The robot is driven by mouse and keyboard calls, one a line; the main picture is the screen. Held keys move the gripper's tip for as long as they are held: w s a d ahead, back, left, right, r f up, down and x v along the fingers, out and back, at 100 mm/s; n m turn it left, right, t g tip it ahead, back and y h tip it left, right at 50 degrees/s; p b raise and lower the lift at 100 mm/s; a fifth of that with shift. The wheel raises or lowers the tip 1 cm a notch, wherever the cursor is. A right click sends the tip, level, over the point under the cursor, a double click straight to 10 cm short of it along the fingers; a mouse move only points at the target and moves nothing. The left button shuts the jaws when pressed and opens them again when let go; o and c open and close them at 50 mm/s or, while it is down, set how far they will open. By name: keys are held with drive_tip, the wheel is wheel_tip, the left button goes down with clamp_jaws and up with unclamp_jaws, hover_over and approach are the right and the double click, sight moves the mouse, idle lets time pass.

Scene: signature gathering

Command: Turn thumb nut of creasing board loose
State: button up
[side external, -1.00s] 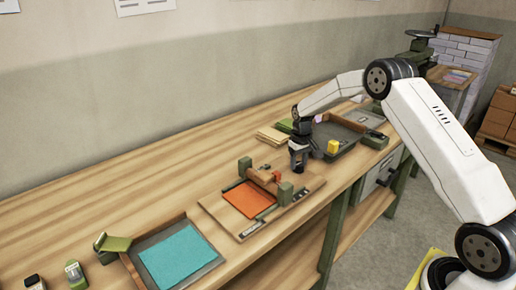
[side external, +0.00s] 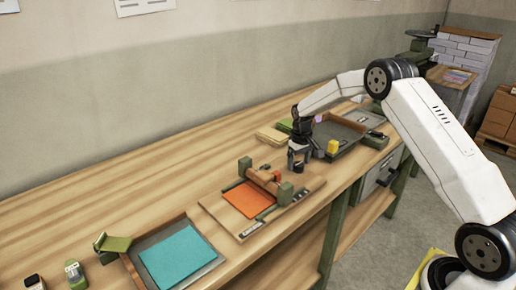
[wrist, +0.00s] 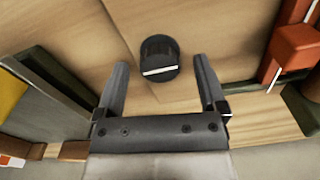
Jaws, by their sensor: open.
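The creasing board (side external: 235,208) lies on the bench in the side view, with an orange sheet (side external: 248,198) on it and a wooden bar between green end blocks across its far part. In the wrist view a round black knob (wrist: 158,50) with a white line on it stands on a wooden surface; it looks like the thumb nut, but I cannot tell for sure. My gripper (side external: 298,164) is open, just past the far right end of the board. In the wrist view its fingers lie either side of the knob, with gaps on both sides. The knob is hidden in the side view.
A grey tray (side external: 346,133) with a yellow block (side external: 333,147) stands close behind my gripper. A red block (wrist: 298,45) shows at the wrist view's right. A tray with a teal sheet (side external: 178,256) lies at the front left.

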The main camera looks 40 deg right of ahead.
sight(298, 165)
drive_tip(key=shift+r, duration=0.15)
drive_tip(key=shift+r, duration=3.75)
drive_tip(key=shift+s+a+r, duration=0.1)
drive_tip(key=shift+s+a, duration=0.1)
drive_tip(key=shift+a, duration=0.2)
drive_tip(key=s+a+n+t, duration=0.1)
drive_tip(key=s+a, duration=0.8)
drive_tip(key=s, duration=0.3)
drive_tip(key=s+a+t, duration=0.1)
drive_tip(key=s+a, duration=0.7)
drive_tip(key=s, duration=0.4)
drive_tip(key=shift+s+a+n+t, duration=0.3)
drive_tip(key=shift+a+n, duration=0.05)
drive_tip(key=shift+n, duration=0.05)
